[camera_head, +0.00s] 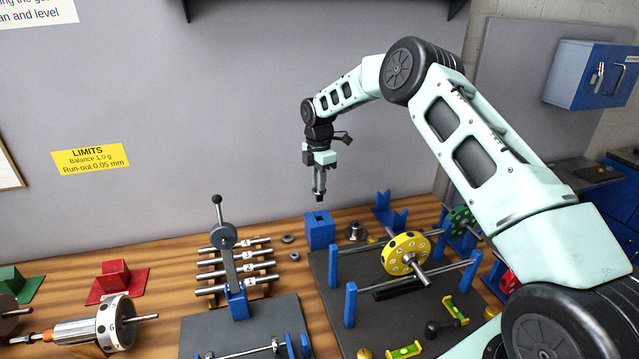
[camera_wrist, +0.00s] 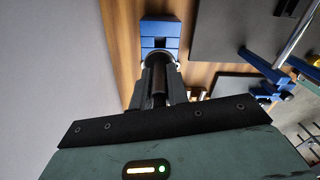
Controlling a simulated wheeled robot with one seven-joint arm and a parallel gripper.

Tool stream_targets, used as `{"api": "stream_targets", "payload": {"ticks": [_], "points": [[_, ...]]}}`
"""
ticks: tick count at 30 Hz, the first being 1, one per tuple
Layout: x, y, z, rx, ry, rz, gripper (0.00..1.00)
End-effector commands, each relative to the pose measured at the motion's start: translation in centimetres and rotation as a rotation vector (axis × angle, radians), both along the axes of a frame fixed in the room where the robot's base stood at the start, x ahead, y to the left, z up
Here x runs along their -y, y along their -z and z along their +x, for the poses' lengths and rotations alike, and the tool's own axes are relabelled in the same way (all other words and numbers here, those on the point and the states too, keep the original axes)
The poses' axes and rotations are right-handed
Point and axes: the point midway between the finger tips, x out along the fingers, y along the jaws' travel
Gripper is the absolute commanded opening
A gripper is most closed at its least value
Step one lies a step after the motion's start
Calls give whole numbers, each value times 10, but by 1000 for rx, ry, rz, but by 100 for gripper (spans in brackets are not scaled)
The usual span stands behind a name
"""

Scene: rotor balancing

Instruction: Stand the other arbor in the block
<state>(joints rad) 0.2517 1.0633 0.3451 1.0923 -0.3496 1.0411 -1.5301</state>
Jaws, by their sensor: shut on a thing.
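The blue block (camera_head: 320,230) stands on the wooden bench at the back, with a dark opening in its top. It also shows in the wrist view (camera_wrist: 160,28), just past my fingertips. My gripper (camera_head: 319,188) points down above the block, with a gap between them. Several other steel arbors (camera_head: 236,262) lie across a rack to the left.
A lever stand (camera_head: 230,262) rises left of the block. Right of it, a yellow rotor (camera_head: 405,253) rests on rails with blue posts (camera_head: 350,304). A small flanged metal part (camera_head: 355,231) sits close beside the block. The air around my gripper is clear.

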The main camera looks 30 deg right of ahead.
Motion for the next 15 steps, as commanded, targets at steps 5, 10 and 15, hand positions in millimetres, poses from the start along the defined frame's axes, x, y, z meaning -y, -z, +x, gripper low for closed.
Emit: {"api": "stream_targets", "payload": {"ticks": [5,10,15], "points": [[0,15,0,1,0,0,0],[0,33,0,1,0,0,0],[0,49,0,1,0,0,0]]}}
